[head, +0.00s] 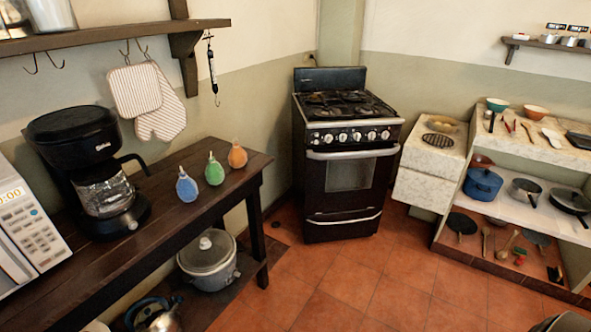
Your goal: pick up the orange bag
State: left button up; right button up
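The orange bag (237,156) is small and pear-shaped with a narrow top. It stands upright near the far right end of the dark wooden table (100,268). A green bag (214,173) of the same shape stands to its left and nearer. A blue bag (187,188) stands further left and nearer still. The three form a slanting row with small gaps. Neither of my grippers is in view, and nothing touches the orange bag.
A black coffee maker (93,160) and a microwave (28,228) stand on the table's left part. A wall shelf (110,38) with hooks, mitts and a hanging tool is above. A slow cooker (207,258) sits below. A stove (345,150) stands beyond; the tiled floor (350,285) is open.

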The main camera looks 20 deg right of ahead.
aim_at(238, 158)
jog(key=z, duration=0.25)
jog(key=k, duration=0.65)
jog(key=z, duration=1.25)
jog(key=i, duration=1.05)
jog(key=z, duration=0.65)
jog(key=i, duration=1)
jog(key=u, duration=1.1)
jog(key=i, duration=0.95)
jog(key=u, duration=0.9)
